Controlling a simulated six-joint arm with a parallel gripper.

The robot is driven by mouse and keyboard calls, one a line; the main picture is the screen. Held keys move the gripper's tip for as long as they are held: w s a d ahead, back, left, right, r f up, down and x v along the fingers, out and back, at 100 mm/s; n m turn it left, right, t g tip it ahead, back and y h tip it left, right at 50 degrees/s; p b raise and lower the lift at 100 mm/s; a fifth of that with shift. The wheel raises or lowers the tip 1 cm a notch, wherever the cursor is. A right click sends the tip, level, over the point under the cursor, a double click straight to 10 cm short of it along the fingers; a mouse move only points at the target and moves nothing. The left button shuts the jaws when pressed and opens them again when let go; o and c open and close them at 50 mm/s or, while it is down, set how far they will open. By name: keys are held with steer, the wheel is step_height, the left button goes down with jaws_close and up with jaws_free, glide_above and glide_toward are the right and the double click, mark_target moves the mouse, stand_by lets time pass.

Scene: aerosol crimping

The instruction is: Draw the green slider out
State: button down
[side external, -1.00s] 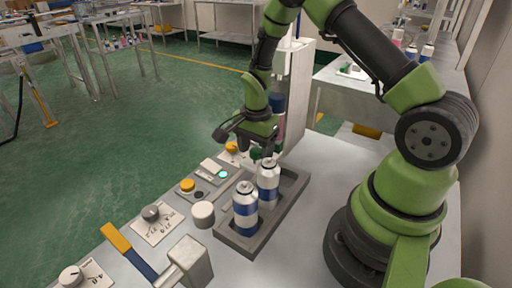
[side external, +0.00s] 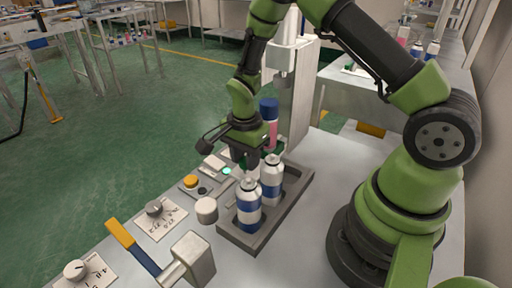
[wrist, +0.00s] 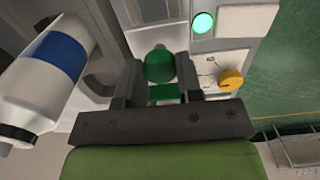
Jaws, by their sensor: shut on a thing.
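The green slider's rounded knob (wrist: 160,66) sits between the two fingers of my gripper (wrist: 158,84) in the wrist view, with a green part just below it. My gripper (side external: 252,152) is shut on this knob. In the side view the arm and fingers largely hide the knob. A pink can with a dark blue cap (side external: 269,108) stands upright just behind my gripper, in front of and clear of the crimping head (side external: 284,76). Its lower part is hidden.
A grey tray (side external: 262,244) with white-and-blue cans (side external: 248,208) stands close to my gripper; one can (wrist: 48,62) is at left in the wrist view. A lit green button (wrist: 202,23), a yellow knob (wrist: 231,80) and a blue-and-yellow lever (side external: 135,248) are nearby.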

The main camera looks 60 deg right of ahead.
steer(key=a, duration=0.7)
steer(key=c, duration=0.8)
jaws_free()
step_height(320, 180, up, 10)
